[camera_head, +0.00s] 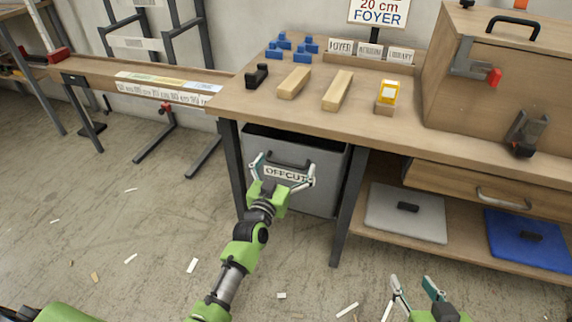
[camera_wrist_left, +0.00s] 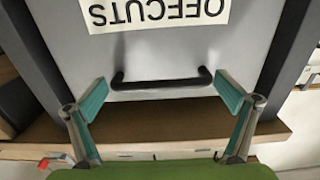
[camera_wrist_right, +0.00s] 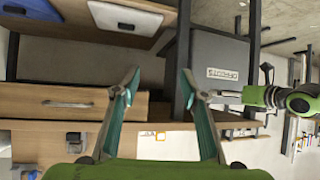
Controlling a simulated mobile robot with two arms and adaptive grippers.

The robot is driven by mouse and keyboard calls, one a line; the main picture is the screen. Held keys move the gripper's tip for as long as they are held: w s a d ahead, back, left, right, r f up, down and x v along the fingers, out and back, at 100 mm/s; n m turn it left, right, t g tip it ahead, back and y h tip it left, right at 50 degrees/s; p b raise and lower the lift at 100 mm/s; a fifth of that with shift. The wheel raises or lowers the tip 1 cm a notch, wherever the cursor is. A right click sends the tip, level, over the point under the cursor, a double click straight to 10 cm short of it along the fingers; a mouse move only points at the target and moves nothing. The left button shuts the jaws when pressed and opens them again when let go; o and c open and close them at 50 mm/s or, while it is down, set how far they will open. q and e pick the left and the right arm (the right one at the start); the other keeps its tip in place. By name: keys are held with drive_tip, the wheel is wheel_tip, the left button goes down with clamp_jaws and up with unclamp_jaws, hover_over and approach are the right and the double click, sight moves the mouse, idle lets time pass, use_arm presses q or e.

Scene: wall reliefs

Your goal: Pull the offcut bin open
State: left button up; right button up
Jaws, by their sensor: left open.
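The grey offcut bin (camera_head: 317,196) hangs under the workbench between two dark legs, with a white label reading OFFCUTS (camera_head: 287,174) on its front. Its black bar handle (camera_wrist_left: 160,82) lies across the front near the top edge. My left gripper (camera_head: 283,168) is open in front of the bin. In the left wrist view its fingers (camera_wrist_left: 160,101) stand apart on either side of the handle, and I cannot tell whether they touch it. My right gripper (camera_head: 414,284) is open and empty, low in front of the bench; the bin (camera_wrist_right: 217,62) shows beyond it in the right wrist view.
The workbench top (camera_head: 300,112) carries wooden blocks, blue pieces, a yellow item and a wooden cabinet (camera_head: 510,75). A drawer (camera_head: 490,190) and a shelf with a grey lid (camera_head: 405,215) and a blue lid (camera_head: 528,240) are at right. Small scraps dot the open floor.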

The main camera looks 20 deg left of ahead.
use_arm(q)
drive_tip(key=c, duration=1.3)
drive_tip(key=s+p, duration=0.2)
drive_tip(key=s, duration=0.1)
drive_tip(key=shift+s+p, duration=0.65)
drive_tip(key=shift+s, duration=0.45)
use_arm(e)
drive_tip(key=s+d+f+g+h+p, duration=0.1)
drive_tip(key=s+d+f+g, duration=0.2)
drive_tip(key=s, duration=0.4)
drive_tip(key=s+d+f+g+h+p, duration=0.1)
drive_tip(key=s+d+f+g, duration=0.1)
drive_tip(key=s+g, duration=0.4)
use_arm(q)
drive_tip(key=s+p, duration=0.6)
drive_tip(key=s, duration=1.3)
drive_tip(key=shift+a, duration=0.3)
use_arm(e)
drive_tip(key=s+f, duration=0.2)
drive_tip(key=f, duration=0.9)
drive_tip(key=s+f, duration=0.2)
drive_tip(key=f, duration=1)
drive_tip(key=shift+s+a, duration=0.15)
drive_tip(key=shift+s, duration=0.25)
use_arm(q)
drive_tip(key=shift+s, duration=0.1)
use_arm(e)
drive_tip(key=shift+f, duration=0.1)
